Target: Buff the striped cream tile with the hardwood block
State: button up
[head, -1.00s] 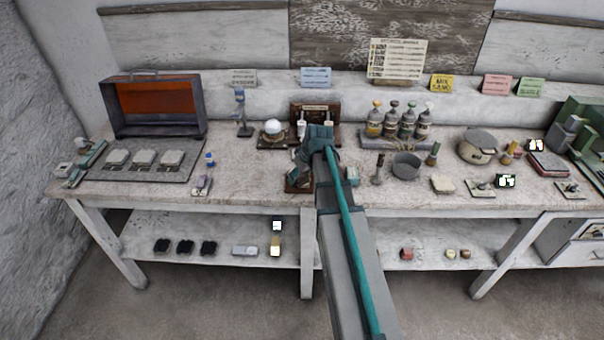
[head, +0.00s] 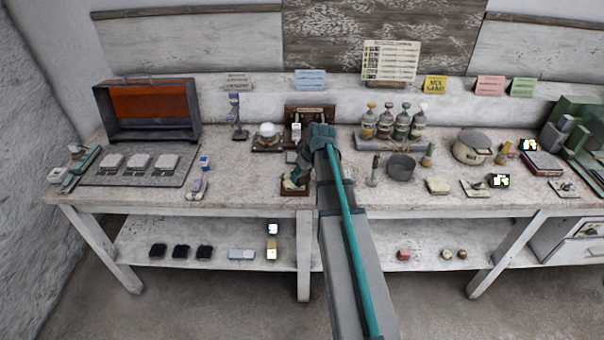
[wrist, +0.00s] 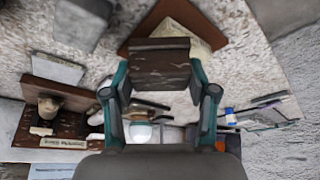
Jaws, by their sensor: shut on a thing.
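My gripper (wrist: 160,78) is shut on a dark brown hardwood block (wrist: 160,62), held between its two teal fingers in the wrist view. Behind the block a cream tile (wrist: 203,32) sits on a red-brown wooden tray (wrist: 222,40). The block hides part of the tile, and I cannot tell whether the two touch. No stripes can be made out on the tile. In the head view my gripper (head: 299,177) is low over the tray (head: 290,192) at the bench's front edge, and the tile there is small and mostly covered.
A brown wooden rack (head: 293,115) and a white ball on a stand (head: 267,131) are behind the arm. Left is a grey mat (head: 115,179) with pale blocks.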

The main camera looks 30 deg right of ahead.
jog(key=shift+s+a, duration=0.2)
jog(key=shift+a, duration=0.55)
jog(key=shift+s+a, duration=0.15)
jog(key=shift+a, duration=0.6)
jog(key=shift+w+d+r+p, duration=0.25)
jog(key=shift+d+r+p, duration=0.15)
jog(key=shift+d+r, duration=0.45)
jog(key=shift+d+f, duration=0.1)
jog(key=shift+w+d+f, duration=0.1)
jog(key=shift+w+d, duration=0.25)
jog(key=shift+w, duration=0.4)
jog(key=shift+w+d+f, duration=0.1)
jog(key=shift+w+d, duration=0.2)
jog(key=shift+w, duration=0.4)
jog(key=shift+f+b, duration=0.5)
jog(key=shift+f, duration=0.05)
